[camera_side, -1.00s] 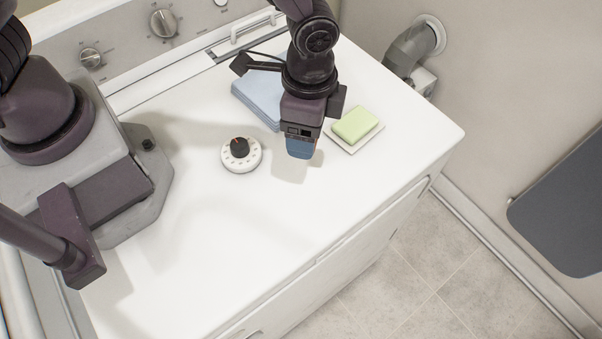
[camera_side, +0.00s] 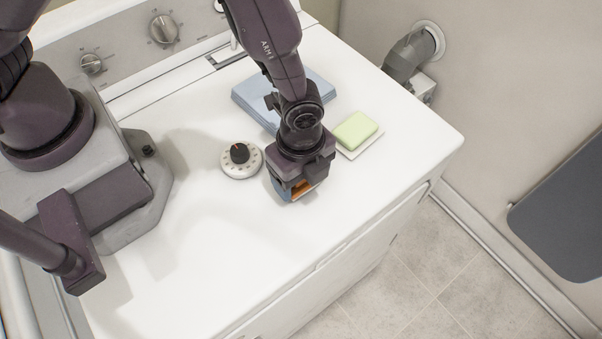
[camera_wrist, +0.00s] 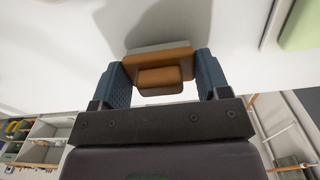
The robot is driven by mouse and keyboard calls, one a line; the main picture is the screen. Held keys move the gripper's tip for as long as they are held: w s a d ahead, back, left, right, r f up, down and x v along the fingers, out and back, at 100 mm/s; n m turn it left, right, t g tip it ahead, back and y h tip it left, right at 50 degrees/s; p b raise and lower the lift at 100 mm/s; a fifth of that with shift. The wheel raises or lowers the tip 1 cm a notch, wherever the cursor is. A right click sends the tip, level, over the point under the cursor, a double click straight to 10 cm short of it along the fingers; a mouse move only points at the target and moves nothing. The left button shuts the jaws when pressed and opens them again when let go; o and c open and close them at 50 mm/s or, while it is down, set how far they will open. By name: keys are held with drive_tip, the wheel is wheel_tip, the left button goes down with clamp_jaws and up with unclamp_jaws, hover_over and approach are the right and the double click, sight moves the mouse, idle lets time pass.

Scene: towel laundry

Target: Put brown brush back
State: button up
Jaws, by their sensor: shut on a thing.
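The brown brush (camera_wrist: 160,62) is orange-brown with a pale bristle strip along its far edge in the wrist view. My gripper (camera_wrist: 160,80) is shut on it, with a blue finger on each side. In the side view, my gripper (camera_side: 293,191) points down over the washer top (camera_side: 225,250), and only a small orange part of the brush (camera_side: 303,189) shows beneath it. The rest is hidden by my gripper. A shadow lies beside the brush on the white surface. I cannot tell whether the brush touches that surface.
A white dial timer (camera_side: 241,160) with a black knob stands left of my gripper. A folded blue towel (camera_side: 259,103) lies behind. A green soap bar (camera_side: 355,130) sits on a pale dish at the right. The washer top's front is clear.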

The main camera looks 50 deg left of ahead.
drive_tip(key=shift+f, duration=0.25)
drive_tip(key=shift+f, duration=0.15)
drive_tip(key=o, duration=0.8)
drive_tip(key=shift+o, duration=0.2)
